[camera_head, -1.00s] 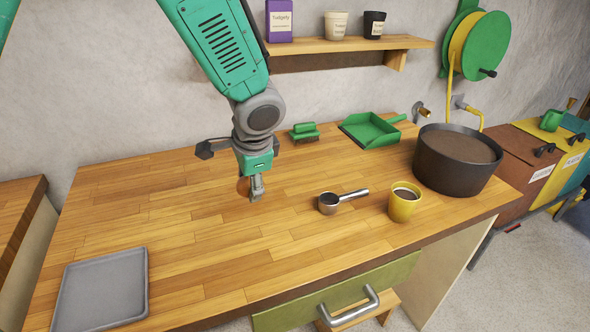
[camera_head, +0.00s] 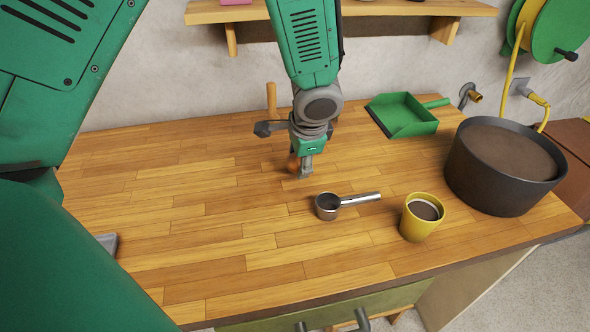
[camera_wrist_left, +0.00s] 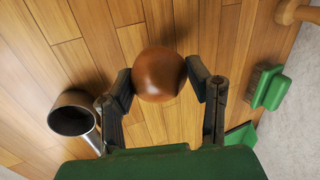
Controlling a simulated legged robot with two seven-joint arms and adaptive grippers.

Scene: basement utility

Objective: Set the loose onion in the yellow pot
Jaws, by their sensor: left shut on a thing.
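The onion (camera_head: 293,164) is a round brown ball in my left gripper (camera_head: 305,172), mostly hidden by it in the head view. In the left wrist view the onion (camera_wrist_left: 159,74) sits between the two dark fingertips, which touch it on both sides. I cannot tell how high it is above the wooden worktop (camera_head: 210,215). The yellow pot (camera_head: 416,226) stands upright near the front edge, to the right of the gripper and nearer the camera. It holds dark brown filling. My right gripper is not in view.
A metal scoop (camera_head: 328,206) lies between gripper and pot, its handle pointing right. A large dark tub (camera_head: 490,185) stands behind the pot at right. A green dustpan (camera_head: 402,115) lies at the back. A green brush (camera_wrist_left: 270,90) shows in the wrist view. The left worktop is clear.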

